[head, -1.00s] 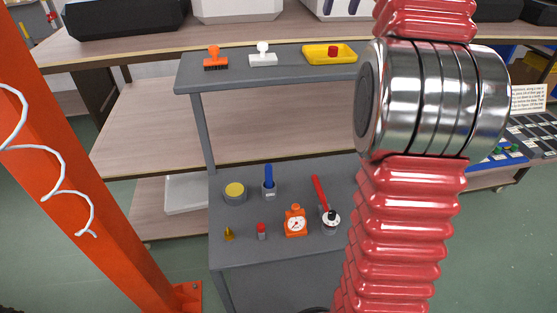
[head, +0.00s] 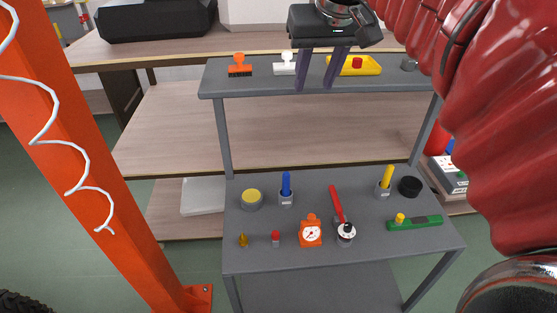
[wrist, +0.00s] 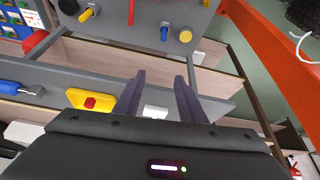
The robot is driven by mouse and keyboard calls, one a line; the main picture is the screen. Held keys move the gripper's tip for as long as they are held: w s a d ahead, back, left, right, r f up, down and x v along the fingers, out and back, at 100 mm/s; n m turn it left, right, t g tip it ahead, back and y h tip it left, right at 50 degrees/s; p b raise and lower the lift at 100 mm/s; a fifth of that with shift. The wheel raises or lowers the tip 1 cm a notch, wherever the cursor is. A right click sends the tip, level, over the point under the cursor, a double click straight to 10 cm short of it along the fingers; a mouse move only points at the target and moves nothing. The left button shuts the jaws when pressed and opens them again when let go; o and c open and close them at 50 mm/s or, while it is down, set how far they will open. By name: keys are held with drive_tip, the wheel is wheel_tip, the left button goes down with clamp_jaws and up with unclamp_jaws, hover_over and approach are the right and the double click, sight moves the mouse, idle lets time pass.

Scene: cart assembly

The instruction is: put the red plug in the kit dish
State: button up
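On the lower shelf stands a small grey piece with a red top (head: 276,238). I cannot tell which of the two red pieces is the red plug. My gripper (head: 313,88) is open and empty, in front of the upper shelf. Its fingers also show in the wrist view (wrist: 157,77), apart from the dish.
An orange stamp-like tool (head: 240,68) and a white one (head: 285,66) stand left of the dish. The lower shelf holds a yellow-topped tin (head: 252,198), an orange gauge (head: 311,233), a blue-handled tool (head: 286,187) and a green block (head: 415,223). An orange post (head: 90,160) rises at left.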

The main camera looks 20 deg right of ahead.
drive_tip(key=s+a+f, duration=0.5)
drive_tip(key=s+f, duration=0.2)
drive_tip(key=f, duration=0.3)
drive_tip(key=s+a+f+n, duration=0.1)
drive_tip(key=s+a+f, duration=0.4)
drive_tip(key=s+f, duration=0.3)
wheel_tip(320, 180, down, 3)
drive_tip(key=shift+s+a+f+n+t+y, duration=0.1)
drive_tip(key=shift+s+a+n+t+y, duration=0.05)
drive_tip(key=shift+s+n+t+y, duration=0.15)
